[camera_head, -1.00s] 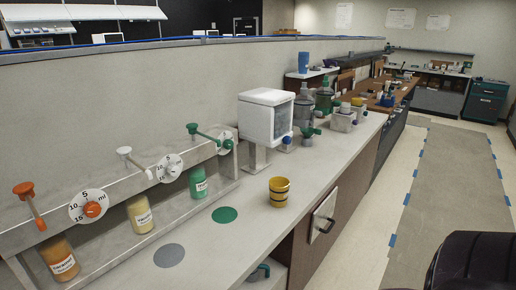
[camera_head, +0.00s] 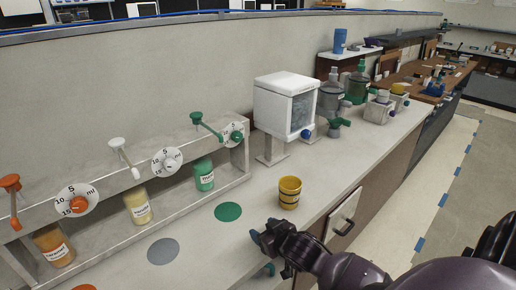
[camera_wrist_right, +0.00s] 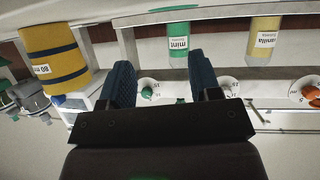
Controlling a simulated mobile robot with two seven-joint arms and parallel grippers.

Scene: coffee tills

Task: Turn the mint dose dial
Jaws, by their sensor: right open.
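The mint dose dial (camera_head: 234,135) is a white disc with a green knob on the rack's right end, above the green mint bottle (camera_head: 204,175). In the right wrist view the dial (camera_wrist_right: 149,87) shows between my open fingers, with the mint bottle (camera_wrist_right: 177,42) beyond the fingertips. My right gripper (camera_head: 266,235) is open and empty over the counter, well in front of the dial and near the yellow cup. It also shows in the wrist view (camera_wrist_right: 160,65). My left gripper is not in view.
A yellow cup (camera_head: 289,192) with dark bands stands on the counter right of the green spot (camera_head: 228,211). A white dispenser (camera_head: 287,103) stands right of the rack. Vanilla (camera_head: 138,207) and orange (camera_head: 54,246) bottles stand to the left.

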